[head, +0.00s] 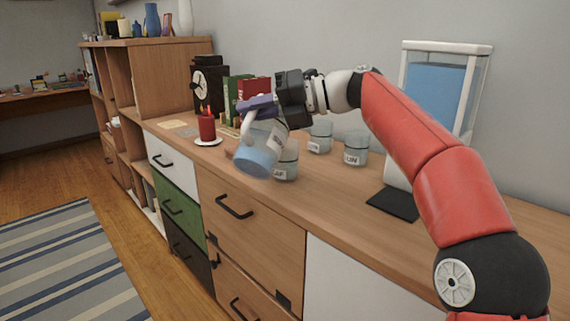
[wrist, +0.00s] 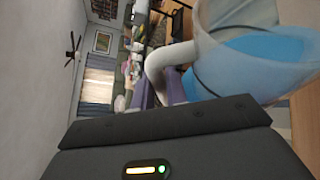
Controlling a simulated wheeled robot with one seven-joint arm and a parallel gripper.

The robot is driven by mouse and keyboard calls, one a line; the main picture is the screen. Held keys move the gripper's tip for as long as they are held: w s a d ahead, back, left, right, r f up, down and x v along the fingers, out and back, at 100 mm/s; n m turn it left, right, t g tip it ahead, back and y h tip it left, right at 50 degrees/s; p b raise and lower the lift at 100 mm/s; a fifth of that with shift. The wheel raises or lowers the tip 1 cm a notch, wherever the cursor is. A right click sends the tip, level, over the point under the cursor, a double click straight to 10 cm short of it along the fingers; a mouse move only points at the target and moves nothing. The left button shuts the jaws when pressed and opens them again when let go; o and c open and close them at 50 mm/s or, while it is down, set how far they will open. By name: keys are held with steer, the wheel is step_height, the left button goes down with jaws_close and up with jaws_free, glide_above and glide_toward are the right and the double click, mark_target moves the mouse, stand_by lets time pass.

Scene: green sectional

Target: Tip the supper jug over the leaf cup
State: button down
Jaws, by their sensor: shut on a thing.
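My gripper (head: 257,104) is shut on the white handle of the clear supper jug (head: 268,134) and holds it above the counter. The jug is tilted, with blue liquid showing in its lower left part. In the wrist view the jug (wrist: 208,42) fills the upper right, blue liquid inside, its pale handle between the purple fingers of my gripper (wrist: 160,88). The leaf cup (head: 287,168), a clear cup with a partly hidden label, stands on the counter just right of and behind the jug, which covers part of it. I cannot see any liquid falling.
Two similar clear cups stand to the right, one behind (head: 320,138) and one labelled ending "UN" (head: 356,151). A red candle (head: 206,125) on a white saucer, books and a clock stand left. A tank with blue contents (head: 436,92) stands right. The front counter is clear.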

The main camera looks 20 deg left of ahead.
steer(key=shift+r, duration=0.1)
steer(key=shift+w+r+m, duration=0.3)
steer(key=shift+r+m, duration=0.1)
steer(key=shift+r, duration=0.05)
steer(key=shift+w+r, duration=0.15)
steer(key=shift+r, duration=0.05)
stand_by(0.4)
steer(key=shift+r+g, duration=0.1)
steer(key=shift+g, duration=0.2)
